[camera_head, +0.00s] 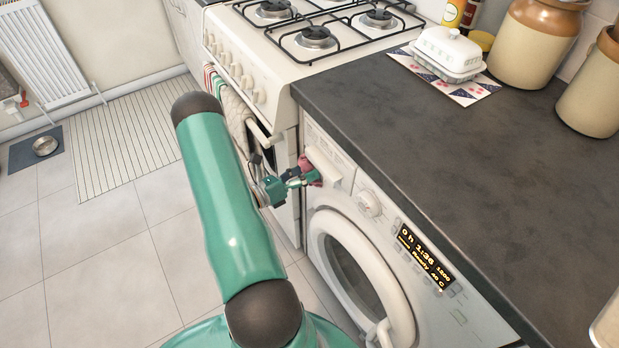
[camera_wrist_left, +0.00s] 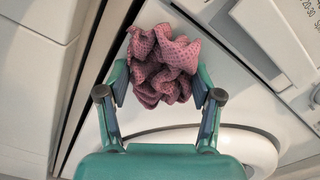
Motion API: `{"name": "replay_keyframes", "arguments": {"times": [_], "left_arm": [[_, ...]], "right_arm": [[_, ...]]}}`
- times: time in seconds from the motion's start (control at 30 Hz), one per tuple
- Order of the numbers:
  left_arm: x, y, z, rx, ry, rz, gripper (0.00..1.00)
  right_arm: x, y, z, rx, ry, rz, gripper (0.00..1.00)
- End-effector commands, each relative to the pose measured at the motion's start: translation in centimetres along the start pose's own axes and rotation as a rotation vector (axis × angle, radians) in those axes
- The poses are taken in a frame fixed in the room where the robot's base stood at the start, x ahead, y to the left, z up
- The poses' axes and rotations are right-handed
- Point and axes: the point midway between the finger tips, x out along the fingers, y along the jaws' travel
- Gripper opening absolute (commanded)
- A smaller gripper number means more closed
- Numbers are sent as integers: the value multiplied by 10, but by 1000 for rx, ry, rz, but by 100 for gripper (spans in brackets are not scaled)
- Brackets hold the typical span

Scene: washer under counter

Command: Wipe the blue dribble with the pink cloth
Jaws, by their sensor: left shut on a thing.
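My left gripper (camera_head: 296,181) is at the upper left of the washer's front, by the detergent drawer. It is shut on the pink cloth (camera_head: 311,170), which is bunched up. In the left wrist view the crumpled pink cloth (camera_wrist_left: 160,66) sits between the two fingers of the left gripper (camera_wrist_left: 160,92), close to the washer's white front. I cannot tell whether the cloth touches the washer. No blue dribble shows in either view; the cloth, gripper and arm hide part of the washer front. My right gripper is not in view.
The washer door (camera_head: 362,262) is below the gripper, with a lit display (camera_head: 424,257) at right. A dark counter (camera_head: 480,170) overhangs the washer. The cooker (camera_head: 262,75) stands left of it, with a towel hanging on its front. A butter dish (camera_head: 446,52) and jars are at the back.

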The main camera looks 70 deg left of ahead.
Motion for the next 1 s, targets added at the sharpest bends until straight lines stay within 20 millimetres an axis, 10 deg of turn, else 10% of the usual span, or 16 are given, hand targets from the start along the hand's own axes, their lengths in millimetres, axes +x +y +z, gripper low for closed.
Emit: {"name": "replay_keyframes", "arguments": {"times": [0.53,1.0], "left_arm": [[-4,6,4,-2,2,-1,37],[-48,7,4,-2,0,2,37]], "right_arm": [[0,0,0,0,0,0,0],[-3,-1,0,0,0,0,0]]}}
